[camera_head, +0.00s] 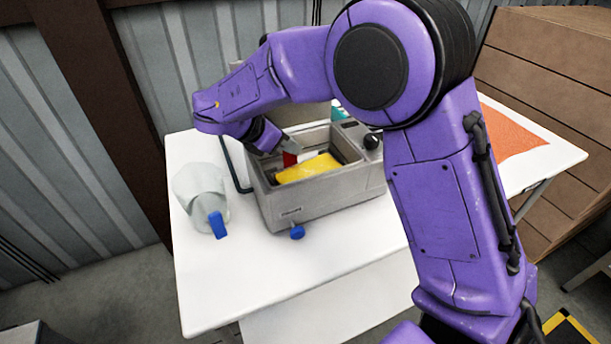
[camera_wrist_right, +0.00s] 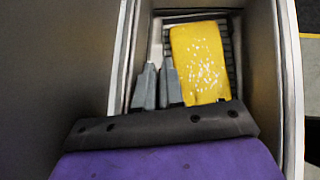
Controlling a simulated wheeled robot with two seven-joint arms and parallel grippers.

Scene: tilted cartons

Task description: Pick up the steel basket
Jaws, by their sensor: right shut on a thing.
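The steel basket (camera_wrist_right: 237,62) shows in the right wrist view as dark slats under and beside a yellow speckled block (camera_wrist_right: 200,62). It sits inside a grey open-topped bath (camera_head: 315,205) on the white table. In the head view the yellow block (camera_head: 308,168) hides most of the basket, with a red piece (camera_head: 290,158) beside it. My right gripper (camera_head: 287,148) reaches down into the bath at its left part. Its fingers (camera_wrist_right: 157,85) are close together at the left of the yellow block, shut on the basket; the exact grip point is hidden. My left gripper is not in view.
A clear jug (camera_head: 203,190) with a blue handle stands left of the bath. A blue tap (camera_head: 297,232) sticks out at the bath's front, and a black knob (camera_head: 371,141) is on its right. An orange sheet (camera_head: 510,132) lies at the right. The table front is clear.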

